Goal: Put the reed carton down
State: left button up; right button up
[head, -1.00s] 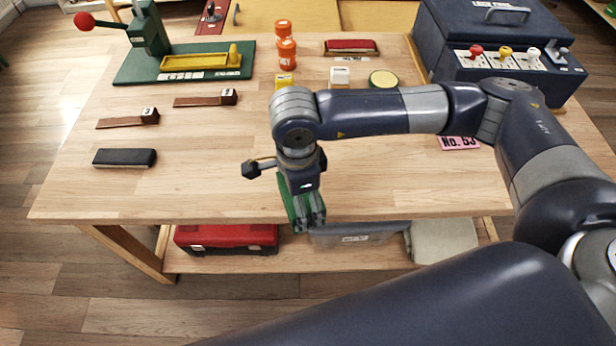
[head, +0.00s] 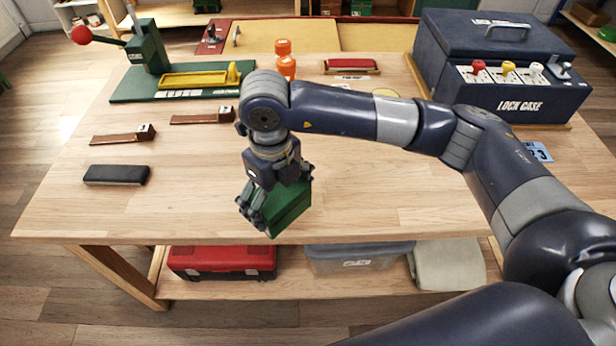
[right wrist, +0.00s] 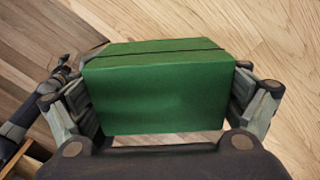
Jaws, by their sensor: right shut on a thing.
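The reed carton (head: 290,207) is a green box near the front edge of the table, below my right gripper in the head view. My right gripper (head: 262,205) is shut on it. In the right wrist view the carton (right wrist: 158,98) fills the space between the two fingers, with a dark line along its top. Bare wood of the table (head: 400,215) shows around it. I cannot tell whether the carton touches the table.
A black block (head: 116,175) and two wooden pieces (head: 124,134) lie at left. A green press (head: 150,55) stands behind them.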

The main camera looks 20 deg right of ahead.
jog(key=w+d, duration=0.2)
jog(key=w+d+p, duration=0.1)
jog(key=w+d, duration=0.1)
jog(key=d, duration=0.1)
jog(key=w+d, duration=0.2)
jog(key=shift+w+d+f+p, duration=0.25)
jog(key=shift+d+f+p, duration=0.05)
jog(key=shift+f+p, duration=0.1)
jog(key=f, duration=0.1)
jog(key=f+p, duration=0.1)
jog(key=f, duration=0.1)
jog(key=shift+w+d, duration=0.15)
jog(key=shift+d, duration=0.15)
jog(key=shift+f, duration=0.3)
jog(key=shift+f, duration=0.1)
jog(key=o, duration=0.9)
jog(key=shift+f, duration=0.15)
jog(key=shift+o, duration=0.7)
